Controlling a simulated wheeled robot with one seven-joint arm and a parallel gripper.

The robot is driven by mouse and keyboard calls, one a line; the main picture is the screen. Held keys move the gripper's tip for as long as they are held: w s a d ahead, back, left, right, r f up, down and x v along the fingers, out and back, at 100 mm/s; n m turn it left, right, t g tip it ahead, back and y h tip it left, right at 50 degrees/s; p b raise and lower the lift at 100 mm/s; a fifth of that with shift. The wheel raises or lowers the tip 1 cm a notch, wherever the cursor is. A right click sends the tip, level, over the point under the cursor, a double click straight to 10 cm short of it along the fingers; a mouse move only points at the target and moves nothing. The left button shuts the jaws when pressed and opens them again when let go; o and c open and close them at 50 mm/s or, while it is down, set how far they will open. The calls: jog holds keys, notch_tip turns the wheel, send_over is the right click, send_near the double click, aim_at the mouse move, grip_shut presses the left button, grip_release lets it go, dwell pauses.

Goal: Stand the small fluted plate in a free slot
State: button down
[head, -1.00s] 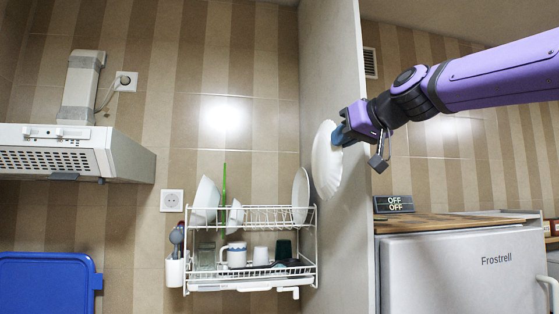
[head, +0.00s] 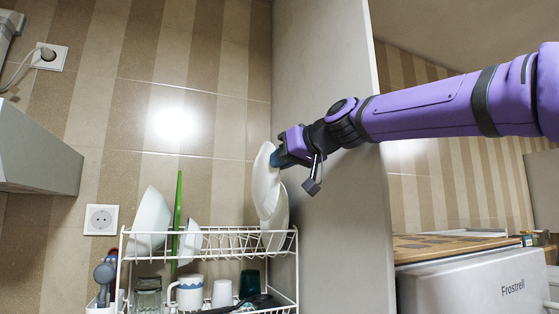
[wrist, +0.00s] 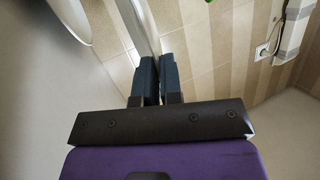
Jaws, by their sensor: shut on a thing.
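A white plate (head: 264,180) stands upright, edge toward the wall, in my gripper (head: 281,158). My gripper is shut on the plate's right-hand side, and the wrist view shows the plate (wrist: 142,25) between the two blue fingers (wrist: 158,72). The plate's lower edge is close to the top tier of the white wire rack (head: 230,232); I cannot tell whether it touches. Another white plate (head: 279,218) stands in the rack's right end, partly behind the held one. The slots between that plate and the bowls at left look empty.
White bowls (head: 150,220) and a green item (head: 177,215) stand in the rack's left part. A striped mug (head: 188,293) and cups are on the lower tier. A grey partition (head: 330,220) rises close on the right. A range hood (head: 35,150) is at left.

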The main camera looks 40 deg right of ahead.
send_over(257, 211)
jog(key=s, duration=0.2)
jog(key=shift+f, duration=0.5)
jog(key=shift+w+d, duration=0.3)
jog(key=shift+w, duration=0.6)
jog(key=shift+w+d, duration=0.3)
jog(key=shift+w, duration=0.55)
jog(key=shift+w+d, duration=0.3)
jog(key=shift+w, duration=0.6)
jog(key=shift+w+f, duration=0.1)
jog(key=shift+w, duration=0.05)
jog(key=shift+f, duration=4.5)
jog(key=shift+f, duration=0.4)
jog(key=c, duration=1.2)
grip_release()
